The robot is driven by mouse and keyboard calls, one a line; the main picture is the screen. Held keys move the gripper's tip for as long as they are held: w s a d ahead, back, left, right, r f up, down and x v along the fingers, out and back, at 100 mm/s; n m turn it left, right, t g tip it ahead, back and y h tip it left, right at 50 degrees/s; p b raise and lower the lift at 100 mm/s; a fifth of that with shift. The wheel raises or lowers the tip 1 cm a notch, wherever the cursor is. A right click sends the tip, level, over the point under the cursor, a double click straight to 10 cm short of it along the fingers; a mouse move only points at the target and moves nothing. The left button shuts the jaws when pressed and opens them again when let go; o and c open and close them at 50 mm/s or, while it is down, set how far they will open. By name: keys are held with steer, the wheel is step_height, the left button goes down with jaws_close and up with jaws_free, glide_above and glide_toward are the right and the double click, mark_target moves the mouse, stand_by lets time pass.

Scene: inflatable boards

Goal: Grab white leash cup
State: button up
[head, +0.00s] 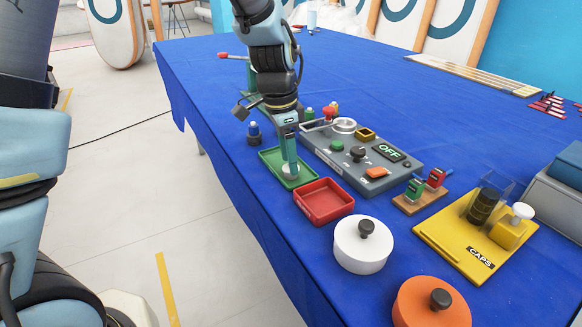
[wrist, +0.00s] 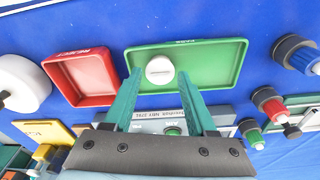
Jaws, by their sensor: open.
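A small round white cup (wrist: 160,69) with a slot across its top lies in the green tray (wrist: 215,62), near the tray's near edge in the wrist view. I take it to be the white leash cup. My gripper (wrist: 160,76) is open and points down at it, with one green finger to each side and gaps between. I cannot tell whether the fingertips are down at the cup's level. In the head view my gripper (head: 289,172) is over the green tray (head: 270,160), and a pale bit of the cup (head: 287,176) shows at the fingers.
A red tray (head: 324,201) is beside the green one. A grey control panel (head: 375,178) with an OFF sign stands close behind. A white lidded pot (head: 362,250), an orange pot (head: 430,305) and a yellow CAPS board (head: 455,245) are nearer.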

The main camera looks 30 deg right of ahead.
steer(key=shift+d+f, duration=0.1)
steer(key=shift+f, duration=1.05)
jaws_close()
